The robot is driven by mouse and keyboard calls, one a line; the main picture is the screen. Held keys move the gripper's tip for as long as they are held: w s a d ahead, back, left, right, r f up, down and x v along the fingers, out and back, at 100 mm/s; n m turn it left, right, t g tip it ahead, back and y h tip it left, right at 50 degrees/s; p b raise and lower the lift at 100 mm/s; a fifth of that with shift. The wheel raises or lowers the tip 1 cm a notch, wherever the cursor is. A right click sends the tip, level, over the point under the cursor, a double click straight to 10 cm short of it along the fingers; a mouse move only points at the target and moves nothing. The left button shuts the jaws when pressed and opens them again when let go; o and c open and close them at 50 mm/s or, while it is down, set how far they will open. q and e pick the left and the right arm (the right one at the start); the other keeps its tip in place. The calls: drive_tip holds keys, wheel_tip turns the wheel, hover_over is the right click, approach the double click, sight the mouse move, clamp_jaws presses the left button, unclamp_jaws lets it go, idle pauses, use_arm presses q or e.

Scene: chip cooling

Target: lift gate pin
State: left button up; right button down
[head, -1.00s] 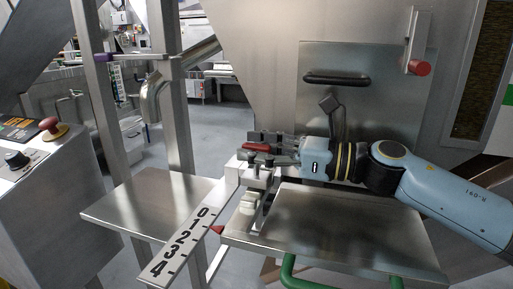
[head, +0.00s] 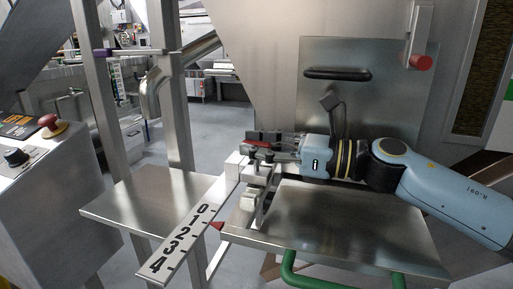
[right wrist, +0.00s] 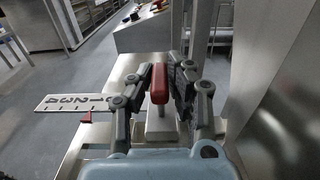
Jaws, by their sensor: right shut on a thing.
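The gate pin's red handle (right wrist: 159,83) stands between the two dark fingers of my right gripper (right wrist: 160,80) in the right wrist view. In the head view, my right gripper (head: 262,138) reaches in from the right and is shut on the red handle, which is mostly hidden by the fingers. The handle sits above a metal bracket (head: 262,178) at the left end of the steel gate plate. How far the pin is out of its hole is hidden. My left gripper is not in view.
A number scale (head: 178,240) lies left of the bracket, with a red pointer (head: 217,225) beside it. A steel shelf (head: 130,205) is at left. A green tube handle (head: 330,282) is in front. A control panel with a red button (head: 52,127) stands far left.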

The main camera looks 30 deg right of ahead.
drive_tip(key=shift+f, duration=0.1)
drive_tip(key=c, duration=1.3)
unclamp_jaws()
drive_tip(key=shift+v, duration=5.45)
drive_tip(key=shift+s+d, duration=0.3)
drive_tip(key=shift+s, duration=0.15)
drive_tip(key=shift+s, duration=0.1)
